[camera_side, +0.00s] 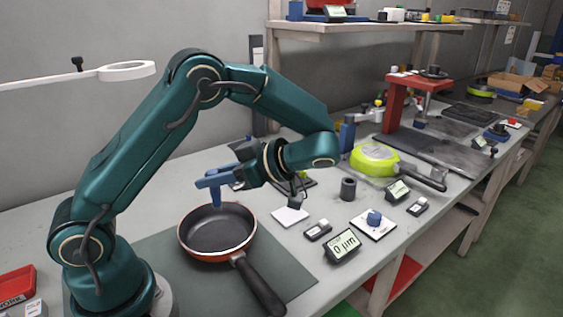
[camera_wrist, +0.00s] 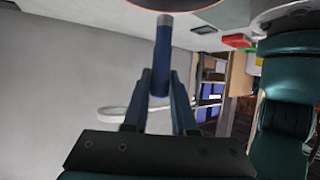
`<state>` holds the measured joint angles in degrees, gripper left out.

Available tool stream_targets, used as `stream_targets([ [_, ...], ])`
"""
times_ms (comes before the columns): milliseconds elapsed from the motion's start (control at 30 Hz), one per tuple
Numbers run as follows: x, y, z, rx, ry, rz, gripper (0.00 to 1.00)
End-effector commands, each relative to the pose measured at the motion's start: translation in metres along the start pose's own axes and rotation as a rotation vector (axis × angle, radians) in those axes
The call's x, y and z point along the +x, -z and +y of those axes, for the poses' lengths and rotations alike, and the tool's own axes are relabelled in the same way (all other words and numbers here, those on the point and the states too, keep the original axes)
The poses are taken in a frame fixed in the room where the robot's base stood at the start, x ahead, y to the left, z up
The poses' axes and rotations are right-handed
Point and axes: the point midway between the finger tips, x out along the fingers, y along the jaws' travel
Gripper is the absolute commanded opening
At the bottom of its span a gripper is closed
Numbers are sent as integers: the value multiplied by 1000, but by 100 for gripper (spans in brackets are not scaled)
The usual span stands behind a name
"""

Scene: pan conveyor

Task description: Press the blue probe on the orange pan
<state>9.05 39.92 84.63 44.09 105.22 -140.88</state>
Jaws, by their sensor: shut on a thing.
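The orange pan (camera_side: 206,257) has a dark inside and lies on a grey-green mat, its black handle pointing to the lower right. My gripper (camera_side: 212,181) is over the pan and shut on the blue probe (camera_side: 216,196), which hangs upright with its tip down. In the wrist view the probe (camera_wrist: 162,60) stands between my two fingers (camera_wrist: 160,85), its grey tip close to the pan's orange edge (camera_wrist: 178,4). I cannot tell whether the tip touches the pan. The gauge display (camera_side: 343,246) reads 0 µm.
A yellow-green pan (camera_side: 374,158) sits farther right on the bench. A white plate with a blue knob (camera_side: 374,218), a dark cylinder (camera_side: 348,189) and small boxes stand right of the orange pan. A red stand (camera_side: 401,100) is behind. A white ring lamp (camera_side: 127,70) is upper left.

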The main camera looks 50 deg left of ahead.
Motion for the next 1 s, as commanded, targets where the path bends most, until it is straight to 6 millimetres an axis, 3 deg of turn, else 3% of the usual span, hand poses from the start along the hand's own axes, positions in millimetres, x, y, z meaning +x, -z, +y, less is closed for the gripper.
stream_targets([
  [133,14,-7,0,-17,48,-5,0],
  [700,34,-50,1,-15,46,-6,0],
  [1000,39,-60,1,-16,45,-8,0],
])
